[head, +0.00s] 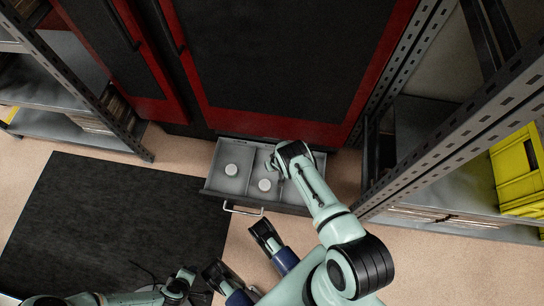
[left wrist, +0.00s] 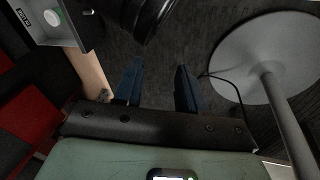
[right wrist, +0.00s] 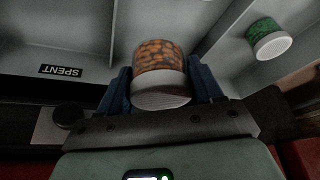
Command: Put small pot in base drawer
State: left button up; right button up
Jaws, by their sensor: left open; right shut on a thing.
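The small pot (right wrist: 158,55), with an orange-brown speckled body and a white lid, is between the blue fingers of my right gripper (right wrist: 160,76), which is shut on it. In the head view its white lid (head: 265,184) shows in the open base drawer (head: 222,192), in the compartment right of the left one. Whether it touches the drawer floor I cannot tell. My right arm reaches over the drawer. My left gripper (left wrist: 158,66) is open and empty above the dark floor, outside the drawer.
A green pot with a white lid (right wrist: 272,42) stands in the neighbouring compartment, across a divider. A label reading SPENT (right wrist: 60,71) is on the drawer. A red-and-black cabinet (head: 285,60) rises behind. Metal shelving with a yellow crate (head: 518,172) stands right. A dark mat (head: 110,220) lies left.

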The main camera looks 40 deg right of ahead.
aim_at(274, 174)
notch_tip(274, 174, down, 5)
jog(key=shift+f+b, duration=0.1)
jog(key=shift+b, duration=1)
notch_tip(274, 174, down, 4)
jog(key=b, duration=0.2)
jog(key=shift+b, duration=0.35)
jog(key=shift+f, duration=0.25)
pick_arm(q)
jog(key=s+a+f+g, duration=0.1)
jog(key=s+f+g, duration=0.3)
jog(key=s+f, duration=0.3)
jog(key=s, duration=0.4)
jog(key=shift+s+a+f+n, duration=0.2)
jog(key=shift+s+f+n, duration=0.1)
jog(key=shift+f+n, duration=0.1)
pick_arm(e)
jog(key=shift+f, duration=0.2)
jog(key=o, duration=0.9)
jog(key=shift+o, duration=0.2)
jog(key=shift+r, duration=0.15)
